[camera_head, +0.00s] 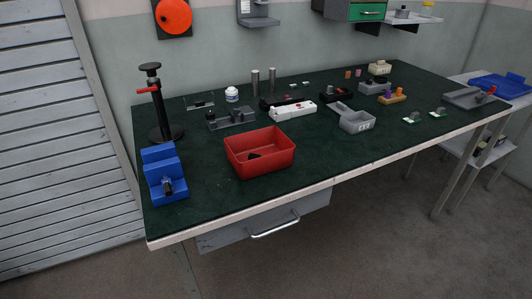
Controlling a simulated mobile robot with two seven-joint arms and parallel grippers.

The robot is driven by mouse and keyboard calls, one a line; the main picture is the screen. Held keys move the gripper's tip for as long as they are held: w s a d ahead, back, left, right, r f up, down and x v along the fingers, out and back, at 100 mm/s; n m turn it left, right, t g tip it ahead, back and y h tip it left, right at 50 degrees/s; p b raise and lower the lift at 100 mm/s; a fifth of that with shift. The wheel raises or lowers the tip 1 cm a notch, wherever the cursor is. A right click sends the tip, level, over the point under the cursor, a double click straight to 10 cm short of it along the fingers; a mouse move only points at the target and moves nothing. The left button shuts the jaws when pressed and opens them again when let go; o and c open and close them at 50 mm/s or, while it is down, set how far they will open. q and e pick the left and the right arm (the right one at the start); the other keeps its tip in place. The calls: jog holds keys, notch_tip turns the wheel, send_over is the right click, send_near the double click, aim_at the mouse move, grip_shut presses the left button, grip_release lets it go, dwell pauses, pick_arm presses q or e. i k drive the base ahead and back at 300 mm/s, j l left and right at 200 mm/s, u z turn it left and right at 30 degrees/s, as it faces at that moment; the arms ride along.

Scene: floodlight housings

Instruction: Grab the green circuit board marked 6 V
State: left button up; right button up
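No gripper of mine shows in the head view. Two small pale green pieces, which may be circuit boards, lie on the right part of the green bench top. One (411,119) is beside the grey bin and the other (438,114) is a little further right. They are too small for any marking such as 6 V to be read.
The workbench (215,195) has a red bin (260,167) with a dark piece inside, a blue vise (164,172), a black stand (157,100), a grey bin (357,126), a white power strip (293,111) and a grey tray (468,98). The front right stretch is clear.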

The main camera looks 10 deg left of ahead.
aim_at(413, 118)
jog(key=i+l+z, duration=0.35)
jog(key=i+l, duration=0.85)
jog(key=l, duration=0.15)
